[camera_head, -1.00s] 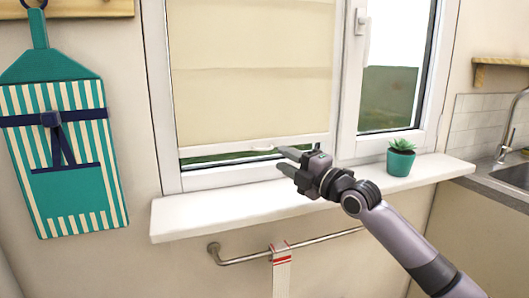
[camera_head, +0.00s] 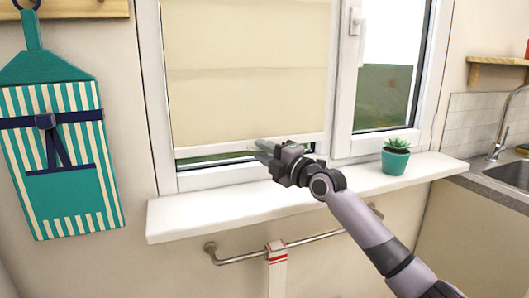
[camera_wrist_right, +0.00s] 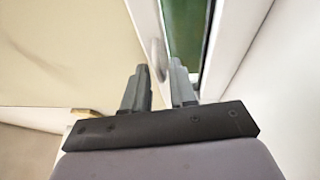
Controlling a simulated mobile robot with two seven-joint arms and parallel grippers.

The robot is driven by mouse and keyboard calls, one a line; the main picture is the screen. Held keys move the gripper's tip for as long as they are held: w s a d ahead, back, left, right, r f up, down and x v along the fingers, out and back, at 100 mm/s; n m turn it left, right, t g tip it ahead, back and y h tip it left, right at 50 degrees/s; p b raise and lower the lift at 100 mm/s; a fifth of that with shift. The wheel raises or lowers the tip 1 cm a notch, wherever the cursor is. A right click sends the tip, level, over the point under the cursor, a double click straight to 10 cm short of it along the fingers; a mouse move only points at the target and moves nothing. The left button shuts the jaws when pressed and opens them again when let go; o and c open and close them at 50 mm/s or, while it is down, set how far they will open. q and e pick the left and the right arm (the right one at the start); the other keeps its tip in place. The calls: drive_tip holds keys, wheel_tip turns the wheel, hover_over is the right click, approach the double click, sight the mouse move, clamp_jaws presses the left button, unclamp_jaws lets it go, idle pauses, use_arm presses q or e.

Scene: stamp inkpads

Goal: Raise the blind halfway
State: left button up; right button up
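The cream blind (camera_head: 246,70) hangs over the left window pane, its white bottom bar (camera_head: 215,149) just above the sill. A narrow strip of glass shows below the bar. My right gripper (camera_head: 264,150) is at the bar, a little right of its middle, and hides part of it. In the right wrist view, the gripper (camera_wrist_right: 160,88) has its two fingers apart. A small pale rounded tab (camera_wrist_right: 158,58) at the blind's lower edge shows between and just beyond the fingertips; I cannot tell whether they touch it. My left gripper is not in view.
A potted plant (camera_head: 396,157) stands at the right on the white sill (camera_head: 200,214). A towel rail (camera_head: 330,237) with a towel runs below. A striped apron (camera_head: 60,150) hangs at left; a sink (camera_head: 512,173) is at right. The left sill is clear.

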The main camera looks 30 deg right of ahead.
clamp_jaws()
idle(1.2)
